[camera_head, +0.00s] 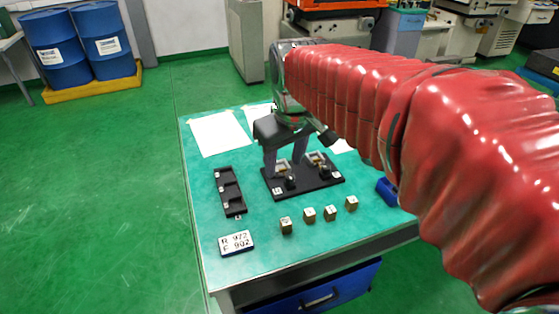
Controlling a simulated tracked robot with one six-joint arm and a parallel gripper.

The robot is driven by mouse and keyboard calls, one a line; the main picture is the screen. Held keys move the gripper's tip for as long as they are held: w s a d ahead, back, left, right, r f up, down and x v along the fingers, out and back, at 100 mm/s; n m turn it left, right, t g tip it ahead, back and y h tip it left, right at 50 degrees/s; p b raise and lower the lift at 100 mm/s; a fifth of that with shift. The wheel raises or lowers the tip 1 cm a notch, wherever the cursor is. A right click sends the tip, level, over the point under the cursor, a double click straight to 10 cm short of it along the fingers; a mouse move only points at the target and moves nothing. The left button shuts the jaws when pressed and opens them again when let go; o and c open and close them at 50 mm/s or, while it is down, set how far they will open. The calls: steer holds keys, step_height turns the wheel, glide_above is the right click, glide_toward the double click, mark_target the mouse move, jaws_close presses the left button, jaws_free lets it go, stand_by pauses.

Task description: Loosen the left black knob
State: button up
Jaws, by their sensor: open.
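A black plate (308,188) lies on the green table and carries two small metal clamps with black knobs. The left black knob (291,183) stands in front of the left clamp (283,168). The right black knob (325,172) stands in front of the right clamp. My gripper (284,166) points down over the left part of the plate, its two fingers apart. The fingers are around or just behind the left clamp; I cannot tell whether they touch it. The left knob looks nearer the camera than the fingers.
Several small brass-coloured cubes (309,215) stand along the front of the table (280,255). A black slotted rack (230,192) lies left of the plate, and a lettered sign (236,242) at front left. A blue object (387,190) lies at right. White sheets (218,133) lie at the back.

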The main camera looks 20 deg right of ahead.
steer(key=s+a+f+m+t, duration=0.1)
steer(key=s+a+f, duration=0.1)
steer(key=s, duration=0.4)
steer(key=s+a+f+m+t, duration=0.1)
steer(key=s, duration=0.6)
steer(key=shift+s+a+f, duration=0.25)
steer(key=shift+a+f, duration=0.1)
steer(key=shift+a, duration=0.05)
steer(key=shift+c, duration=0.6)
